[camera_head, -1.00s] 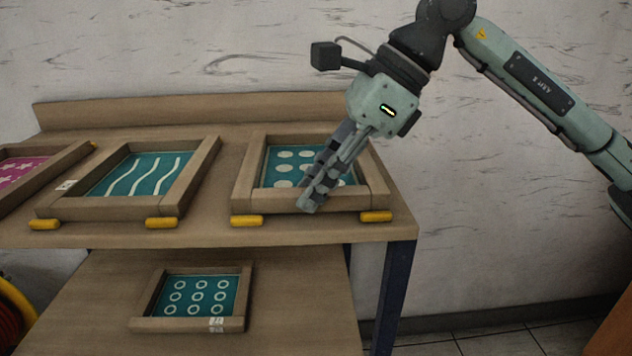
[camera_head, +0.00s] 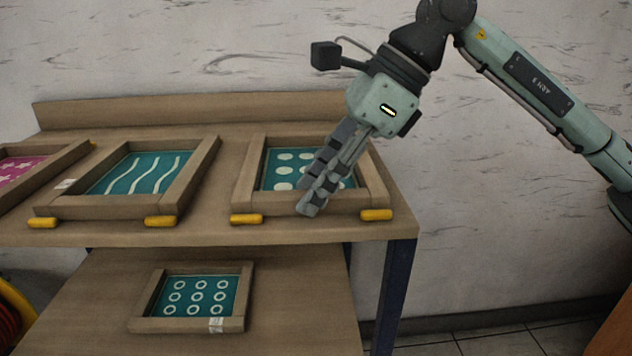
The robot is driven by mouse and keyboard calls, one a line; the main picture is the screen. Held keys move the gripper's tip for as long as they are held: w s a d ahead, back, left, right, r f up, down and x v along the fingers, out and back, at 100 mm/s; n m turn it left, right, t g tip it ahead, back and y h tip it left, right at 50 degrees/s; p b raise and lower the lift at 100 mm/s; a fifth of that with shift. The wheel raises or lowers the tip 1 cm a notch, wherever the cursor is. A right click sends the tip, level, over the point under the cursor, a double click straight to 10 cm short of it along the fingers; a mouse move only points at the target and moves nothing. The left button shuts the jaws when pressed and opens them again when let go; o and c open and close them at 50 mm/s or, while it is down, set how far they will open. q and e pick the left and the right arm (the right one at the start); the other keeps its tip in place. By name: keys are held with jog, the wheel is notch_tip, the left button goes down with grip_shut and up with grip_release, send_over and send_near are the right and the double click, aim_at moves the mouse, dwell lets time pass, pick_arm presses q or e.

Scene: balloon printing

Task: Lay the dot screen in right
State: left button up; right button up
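The dot screen (camera_head: 283,171), a wooden frame with teal mesh and white dots, lies on the right part of the upper bench top. Two yellow stops (camera_head: 247,219) (camera_head: 376,215) sit at its front corners. My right gripper (camera_head: 309,207) reaches down from the upper right, its fingers over the front rail and hiding part of the mesh. Its fingers look close together from this side; I cannot tell whether they grip the rail. My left gripper is not in view.
A wavy-line screen (camera_head: 141,174) lies in the middle of the bench top, and a pink screen (camera_head: 18,170) is cut off at the left. A ring screen (camera_head: 197,297) lies on the lower shelf (camera_head: 290,320). A raised board (camera_head: 180,108) runs along the back.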

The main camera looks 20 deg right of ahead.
jog(key=shift+o, duration=0.4)
jog(key=v, duration=1.2)
